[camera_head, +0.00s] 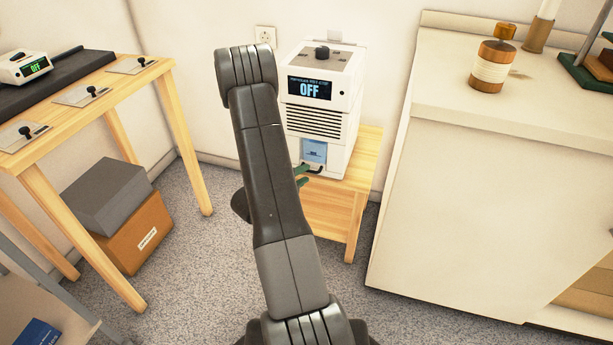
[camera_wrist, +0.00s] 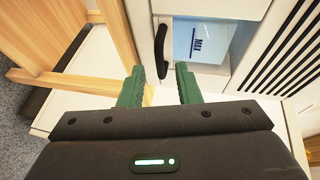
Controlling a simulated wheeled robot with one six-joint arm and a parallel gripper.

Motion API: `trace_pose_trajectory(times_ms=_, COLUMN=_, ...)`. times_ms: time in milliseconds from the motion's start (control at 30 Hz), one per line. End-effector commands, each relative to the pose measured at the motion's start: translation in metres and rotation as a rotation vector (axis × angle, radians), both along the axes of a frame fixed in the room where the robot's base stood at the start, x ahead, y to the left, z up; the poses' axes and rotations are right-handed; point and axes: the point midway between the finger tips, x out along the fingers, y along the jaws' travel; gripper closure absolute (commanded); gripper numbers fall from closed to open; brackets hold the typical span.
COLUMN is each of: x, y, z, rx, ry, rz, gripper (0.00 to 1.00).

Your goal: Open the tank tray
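A white machine (camera_head: 318,115) with a screen reading OFF stands on a small wooden table. Low on its front is the tank tray (camera_head: 314,151), a pale blue panel with a black handle. In the wrist view the tank tray (camera_wrist: 203,42) carries a MAX mark, and its curved black handle (camera_wrist: 161,50) shows beside it. My gripper (camera_head: 302,176) is at the machine's lower front, near the handle. In the wrist view my gripper (camera_wrist: 159,78) is open, its two green fingers apart, with the handle's lower end in line with the gap. Whether they touch cannot be told. The tray looks shut.
The small wooden table (camera_head: 368,160) bears the machine. A white counter (camera_head: 480,190) stands to the right, with a wooden bottle (camera_head: 492,72) on it. A wooden table (camera_head: 140,83) stands left, with boxes (camera_head: 135,232) under it. Grey carpet lies between.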

Motion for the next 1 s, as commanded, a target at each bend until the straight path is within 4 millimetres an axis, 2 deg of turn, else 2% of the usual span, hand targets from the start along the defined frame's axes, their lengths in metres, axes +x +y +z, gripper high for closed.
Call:
trace_pose_trajectory(times_ms=200, x=0.015, y=-0.013, z=-0.004, rx=0.000, ry=-0.001, rz=-0.001, gripper=0.70)
trace_pose_trajectory(times_ms=533, x=0.017, y=-0.015, z=-0.004, rx=0.001, ry=-0.001, rz=0.000, gripper=0.70)
trace_pose_trajectory(times_ms=567, x=0.017, y=-0.015, z=-0.004, rx=0.001, ry=-0.001, rz=0.000, gripper=0.74)
trace_pose_trajectory(times_ms=700, x=0.017, y=-0.015, z=-0.004, rx=0.001, ry=-0.001, rz=0.000, gripper=1.00)
trace_pose_trajectory(times_ms=1000, x=0.015, y=-0.014, z=-0.004, rx=0.000, ry=0.000, rz=0.000, gripper=1.00)
